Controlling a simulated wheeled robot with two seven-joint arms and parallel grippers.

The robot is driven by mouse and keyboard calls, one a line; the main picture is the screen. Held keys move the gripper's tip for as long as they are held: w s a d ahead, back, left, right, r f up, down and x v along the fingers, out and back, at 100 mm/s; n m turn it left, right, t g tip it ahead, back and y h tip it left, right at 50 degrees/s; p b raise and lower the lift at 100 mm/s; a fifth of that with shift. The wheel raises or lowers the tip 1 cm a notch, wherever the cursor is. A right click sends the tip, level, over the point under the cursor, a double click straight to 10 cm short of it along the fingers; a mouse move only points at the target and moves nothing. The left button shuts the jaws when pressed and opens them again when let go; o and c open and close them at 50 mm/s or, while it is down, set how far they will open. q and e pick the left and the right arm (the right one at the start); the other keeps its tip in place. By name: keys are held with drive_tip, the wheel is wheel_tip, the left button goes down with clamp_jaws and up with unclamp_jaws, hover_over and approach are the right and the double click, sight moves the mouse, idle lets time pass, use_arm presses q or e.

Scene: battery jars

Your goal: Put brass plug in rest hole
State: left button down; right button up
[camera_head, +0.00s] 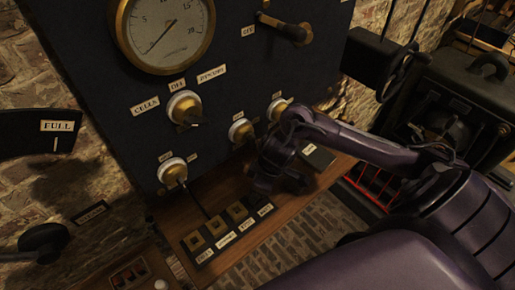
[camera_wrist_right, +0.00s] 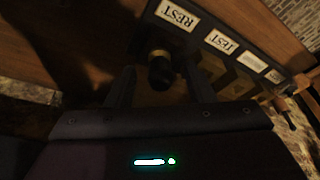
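The brass plug (camera_wrist_right: 160,70), with a dark handle and a brass collar, shows in the right wrist view. It is between the two fingers of my right gripper (camera_wrist_right: 160,90), with a gap on each side. The plug is beside the REST label (camera_wrist_right: 177,15) of the labelled block; whether its tip is inside the rest hole is hidden. In the head view my right gripper (camera_head: 278,180) is over the right end of the block (camera_head: 228,229) and hides the plug. My left gripper is not in view.
A dark panel with a gauge (camera_head: 163,33) and brass fittings (camera_head: 185,107) rises behind the wooden shelf (camera_head: 178,220). A thin cord (camera_head: 197,203) hangs from the lower left fitting towards the block. A dark machine (camera_head: 460,100) stands at right.

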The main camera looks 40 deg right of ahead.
drive_tip(key=v, duration=0.7)
drive_tip(key=shift+r+p, duration=0.3)
drive_tip(key=shift+r, duration=0.05)
drive_tip(key=shift+s+d+f, duration=0.1)
drive_tip(key=shift+s, duration=0.1)
idle(0.3)
